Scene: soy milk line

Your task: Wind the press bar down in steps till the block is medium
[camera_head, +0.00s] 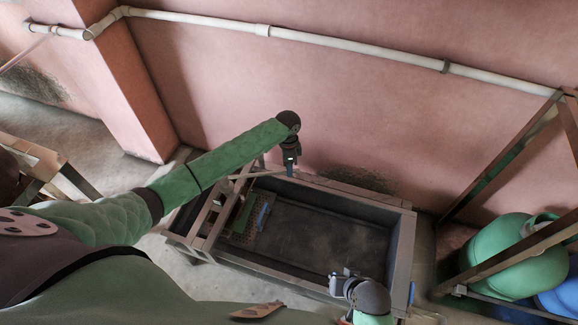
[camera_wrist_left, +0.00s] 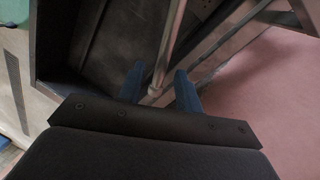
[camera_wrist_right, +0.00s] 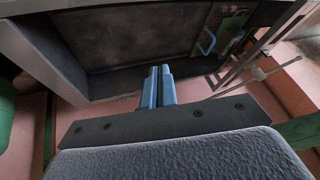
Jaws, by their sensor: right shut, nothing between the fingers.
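The press bar (camera_head: 256,174) is a thin pale rod reaching out over the grey tank from the frame at its left end. My left gripper (camera_head: 290,170) is at the rod's outer end, pointing down. The block itself cannot be made out.
The grey tank (camera_head: 398,255) has a bare dark floor. At its left lie a perforated board (camera_head: 240,240) and a blue handle (camera_head: 263,216). A pink wall (camera_head: 350,110) stands behind. A rack with a green cylinder (camera_head: 515,255) is at the right.

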